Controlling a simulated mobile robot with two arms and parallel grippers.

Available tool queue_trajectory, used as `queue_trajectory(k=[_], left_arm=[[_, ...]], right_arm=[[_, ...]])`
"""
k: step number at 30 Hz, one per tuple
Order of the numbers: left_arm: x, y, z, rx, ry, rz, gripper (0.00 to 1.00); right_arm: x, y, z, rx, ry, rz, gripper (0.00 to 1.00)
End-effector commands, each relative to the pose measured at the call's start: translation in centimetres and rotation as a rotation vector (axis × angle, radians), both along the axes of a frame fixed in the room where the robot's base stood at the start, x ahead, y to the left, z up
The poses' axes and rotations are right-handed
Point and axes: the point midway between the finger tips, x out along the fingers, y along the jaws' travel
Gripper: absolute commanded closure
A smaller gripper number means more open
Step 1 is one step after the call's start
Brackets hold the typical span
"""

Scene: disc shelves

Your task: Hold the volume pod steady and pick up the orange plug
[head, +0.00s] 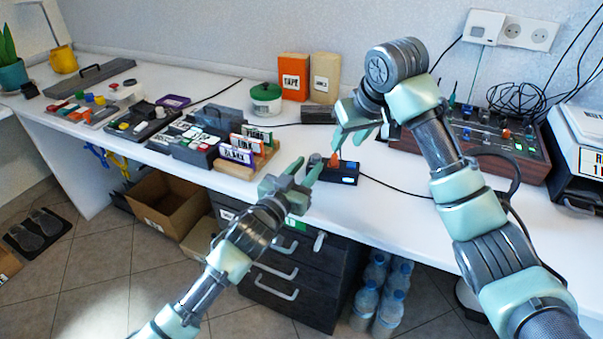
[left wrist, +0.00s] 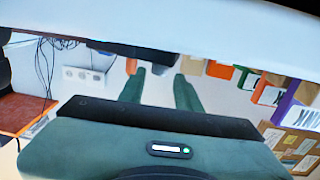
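The volume pod (head: 346,174) is a small dark box near the front edge of the white desk. The orange plug (head: 334,160) stands up at its left part, beside a grey knob (head: 315,159). My left gripper (head: 306,170) is open at the pod's left end, and its fingers partly hide that end. In the left wrist view, its two fingers (left wrist: 161,88) are apart with nothing between them; the pod (left wrist: 122,49) shows as a dark strip beyond them. My right gripper (head: 350,139) is above the pod, fingers down and apart, with the plug just below them.
Label racks (head: 240,155) stand left of the pod. A green pot (head: 266,98) and orange box (head: 294,77) stand behind. A mixer panel (head: 480,135) with cables is at the right. A cable runs right from the pod. Bare desk lies in front of the mixer.

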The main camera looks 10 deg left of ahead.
Motion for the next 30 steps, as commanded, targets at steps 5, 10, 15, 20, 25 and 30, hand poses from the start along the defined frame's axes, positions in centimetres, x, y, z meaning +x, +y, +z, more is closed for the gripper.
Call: queue_trajectory(k=[5, 10, 15, 20, 25, 30], left_arm=[[2.7, -1.2, 0.1, -0.003, -0.001, -0.001, 0.67], [4.5, -1.8, 0.1, -0.003, 0.0, 0.0, 0.67], [5.1, -2.0, 0.0, -0.004, 0.001, 0.0, 0.67], [5.1, -2.0, 0.0, -0.004, 0.001, -0.001, 0.67], [5.1, -2.0, 0.0, -0.004, 0.001, 0.0, 0.97], [5.0, -2.0, 0.0, -0.004, 0.001, 0.0, 1.0]], right_arm=[[0.0, 0.0, 0.0, 0.0, 0.0, 0.0, 0.64], [0.0, 0.0, 0.0, 0.0, 0.0, 0.0, 0.64], [0.0, 0.0, 0.0, 0.0, 0.0, 0.0, 0.64], [0.0, 0.0, 0.0, 0.0, 0.0, 0.0, 0.64], [0.0, 0.0, 0.0, 0.0, 0.0, 0.0, 0.64], [0.0, 0.0, 0.0, 0.0, 0.0, 0.0, 0.64]])
